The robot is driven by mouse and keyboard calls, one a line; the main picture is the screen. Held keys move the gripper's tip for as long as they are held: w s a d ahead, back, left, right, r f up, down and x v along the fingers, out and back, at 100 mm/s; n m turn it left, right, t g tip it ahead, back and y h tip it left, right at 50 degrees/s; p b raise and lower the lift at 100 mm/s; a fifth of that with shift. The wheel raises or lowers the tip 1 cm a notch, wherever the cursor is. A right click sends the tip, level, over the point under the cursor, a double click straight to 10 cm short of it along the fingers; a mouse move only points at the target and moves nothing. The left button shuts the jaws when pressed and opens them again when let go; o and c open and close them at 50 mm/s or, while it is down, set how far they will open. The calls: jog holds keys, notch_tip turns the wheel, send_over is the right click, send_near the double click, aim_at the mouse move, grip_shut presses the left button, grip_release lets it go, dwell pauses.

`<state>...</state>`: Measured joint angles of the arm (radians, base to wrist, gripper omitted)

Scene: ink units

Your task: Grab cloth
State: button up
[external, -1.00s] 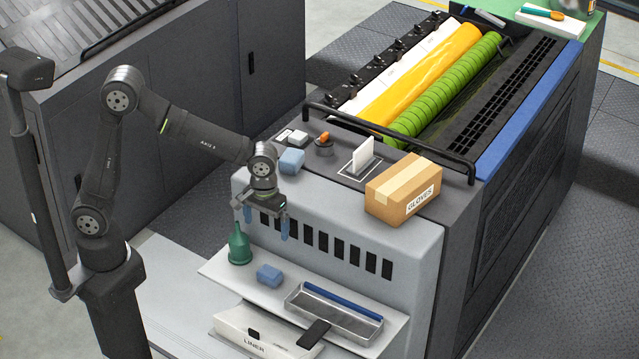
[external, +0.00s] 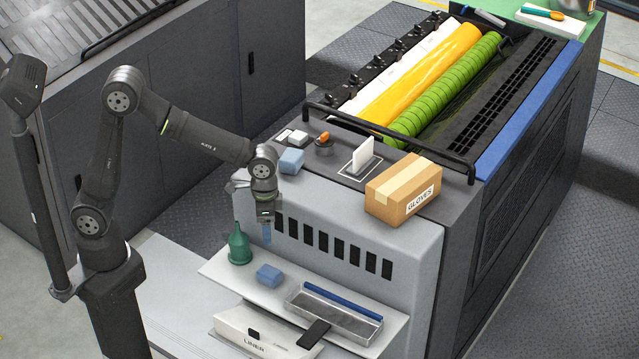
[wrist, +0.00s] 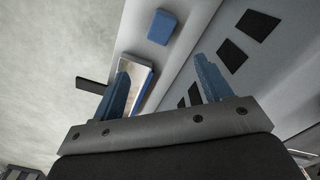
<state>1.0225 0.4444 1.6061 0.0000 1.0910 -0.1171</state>
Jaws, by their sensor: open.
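A small blue folded cloth (external: 269,275) lies on the light shelf (external: 225,268), between the green funnel bottle and the metal tray. A similar blue block (external: 291,161) sits on top of the machine; I cannot tell whether it is cloth too. My gripper (external: 266,234) hangs empty above the shelf, near the slotted front panel, above the shelf cloth and apart from it. In the external view its blue fingers overlap. In the wrist view my gripper (wrist: 163,64) shows two fingers spread wide, with a blue block (wrist: 162,27) beyond the fingertips.
The green funnel bottle (external: 239,246) stands just left of the shelf cloth. The metal tray (external: 322,317) with a blue bar is to its right. The slotted panel (external: 330,240) rises behind the shelf. A gloves box (external: 403,190) and a rail (external: 390,140) are on top.

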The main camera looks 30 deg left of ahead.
jog(key=m, duration=0.7)
send_over(269, 272)
jog(key=shift+m, duration=0.3)
notch_tip(269, 272, down, 12)
jog(key=shift+s+d+f, duration=0.1)
jog(key=shift+d+f, duration=0.05)
jog(key=shift+f, duration=0.1)
jog(key=shift+w+a+f, duration=0.1)
jog(key=shift+f, duration=1.2)
jog(key=shift+w+a+f, duration=0.1)
jog(key=shift+f, duration=1.2)
jog(key=c, duration=1.1)
jog(key=shift+o, duration=0.2)
